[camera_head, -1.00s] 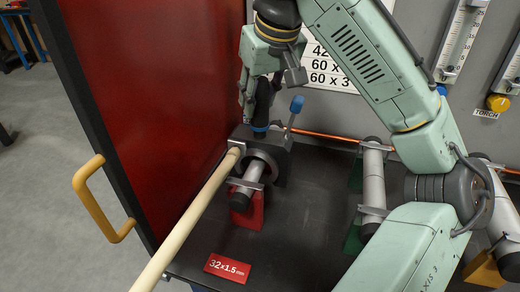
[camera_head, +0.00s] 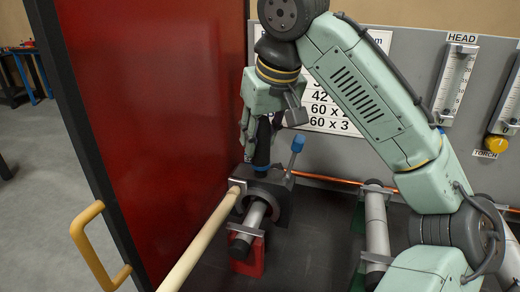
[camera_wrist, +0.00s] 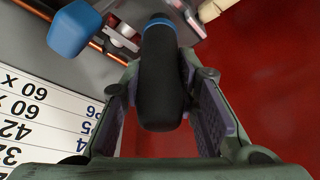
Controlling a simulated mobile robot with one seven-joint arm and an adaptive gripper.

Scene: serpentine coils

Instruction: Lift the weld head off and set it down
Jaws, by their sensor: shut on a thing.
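The weld head (camera_head: 272,204) is a dark grey block around a horizontal steel tube (camera_head: 248,226), with a black upright handle (camera_head: 262,145) and a blue-tipped lever (camera_head: 297,144). My gripper (camera_head: 256,135) is above it, shut on the black handle. In the wrist view the handle (camera_wrist: 161,85) stands between the two finger pads of my gripper (camera_wrist: 170,105), with a blue ring at its far end. The blue lever tip (camera_wrist: 75,30) also shows there. The tube rests on a red stand (camera_head: 246,260). The head's underside is hidden.
A beige hose (camera_head: 205,240) runs from the head toward the front. A red panel door (camera_head: 150,110) with a yellow handle (camera_head: 95,245) stands close on the left. Another tube (camera_head: 376,225) lies to the right. A size chart (camera_head: 335,105) hangs behind, beside gauges (camera_head: 455,85).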

